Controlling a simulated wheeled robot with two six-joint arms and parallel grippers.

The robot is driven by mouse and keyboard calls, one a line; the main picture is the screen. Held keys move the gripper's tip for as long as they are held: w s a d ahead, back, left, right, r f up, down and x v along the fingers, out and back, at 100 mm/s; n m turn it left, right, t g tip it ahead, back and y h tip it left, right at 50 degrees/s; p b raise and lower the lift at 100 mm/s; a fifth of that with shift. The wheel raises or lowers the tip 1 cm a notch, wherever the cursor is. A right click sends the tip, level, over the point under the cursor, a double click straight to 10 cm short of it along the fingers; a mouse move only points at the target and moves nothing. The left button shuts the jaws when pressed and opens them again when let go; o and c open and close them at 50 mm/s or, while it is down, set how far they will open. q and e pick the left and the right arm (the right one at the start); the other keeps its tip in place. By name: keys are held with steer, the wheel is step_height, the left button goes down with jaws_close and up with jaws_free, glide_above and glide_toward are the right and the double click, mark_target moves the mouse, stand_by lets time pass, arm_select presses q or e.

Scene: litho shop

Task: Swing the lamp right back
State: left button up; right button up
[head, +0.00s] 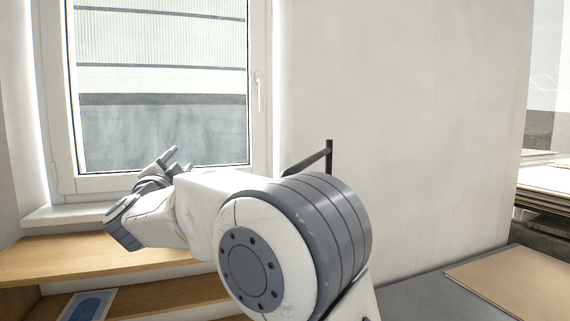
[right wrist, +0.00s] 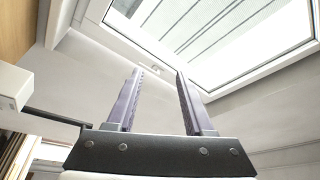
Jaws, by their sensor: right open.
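The lamp shows in the head view as a thin black post and arm (head: 328,155) standing out in front of the white wall, behind my right arm. Its lower part and its head are hidden there by my arm. In the right wrist view a pale box-shaped piece (right wrist: 12,88) with a dark bar (right wrist: 52,115), which looks like the lamp's head and arm, lies at the left edge. My right gripper (head: 176,161) is in front of the window, left of the lamp arm. In the right wrist view its jaws (right wrist: 160,90) stand apart with nothing between them. My left gripper is out of view.
A closed window (head: 165,125) with a white sill (head: 62,215) is behind my right gripper. Wooden shelves (head: 60,258) hold a blue-patterned sheet (head: 88,306) at lower left. A grey table (head: 415,298) with a brown board (head: 520,280) is at lower right. Stacked sheets (head: 545,180) stand at far right.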

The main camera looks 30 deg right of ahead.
steer(key=s+d+r+m+g+h, duration=0.1)
steer(key=s+d+m+g+h, duration=0.4)
steer(key=d+m+g+h, duration=0.5)
steer(key=m+g, duration=0.9)
steer(key=g, duration=0.2)
glide_toward(312, 160)
steer(key=w+d, duration=0.3)
steer(key=shift+y, duration=0.3)
steer(key=d+p, duration=0.1)
steer(key=d, duration=0.1)
steer(key=d+r+p, duration=0.1)
steer(key=d, duration=0.2)
steer(key=s+d+p, duration=0.1)
steer(key=d, duration=0.2)
steer(key=shift+r, duration=0.25)
steer(key=shift+s+d+p, duration=0.1)
steer(key=shift+d+p, duration=0.3)
steer(key=shift+d, duration=0.3)
jaws_close()
steer(key=shift+f, duration=0.1)
